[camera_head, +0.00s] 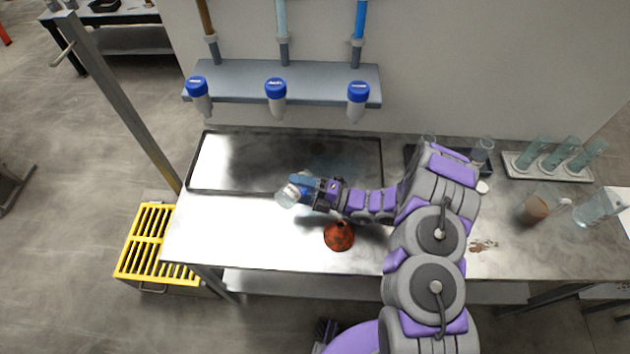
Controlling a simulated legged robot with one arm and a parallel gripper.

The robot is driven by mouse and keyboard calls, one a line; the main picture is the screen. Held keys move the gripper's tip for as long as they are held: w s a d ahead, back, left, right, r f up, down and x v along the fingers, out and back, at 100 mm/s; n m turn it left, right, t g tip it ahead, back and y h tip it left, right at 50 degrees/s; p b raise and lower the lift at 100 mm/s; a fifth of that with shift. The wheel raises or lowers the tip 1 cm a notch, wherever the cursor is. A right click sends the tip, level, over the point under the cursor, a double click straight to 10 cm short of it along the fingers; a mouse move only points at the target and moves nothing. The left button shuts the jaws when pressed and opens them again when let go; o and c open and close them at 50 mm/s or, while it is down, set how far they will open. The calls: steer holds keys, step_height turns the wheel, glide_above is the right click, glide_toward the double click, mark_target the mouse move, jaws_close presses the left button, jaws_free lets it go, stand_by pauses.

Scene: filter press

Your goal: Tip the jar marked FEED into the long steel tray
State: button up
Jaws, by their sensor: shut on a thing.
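My gripper (312,190) is shut on a clear jar (288,195) with a pale body and some blue near the fingers. No FEED marking is readable on it at this size. The jar is tilted, its clear end pointing left. It appears above the front edge of the long steel tray (235,165), though its exact height is unclear. The tray is a shallow, dark-rimmed, shiny rectangle along the wall side of the table, with a dark round patch near its right part. My arm reaches in from the right and hides part of the table.
A rusty red-brown lump (339,237) lies on the steel table (250,230) in front of the gripper. Glassware (545,155) and a brown-filled beaker (535,208) stand at right. A yellow grate (158,245) is at left.

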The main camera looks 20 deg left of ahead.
steer(key=shift+w+f+m+y, duration=0.15)
steer(key=shift+m+y, duration=0.15)
steer(key=shift+m, duration=0.2)
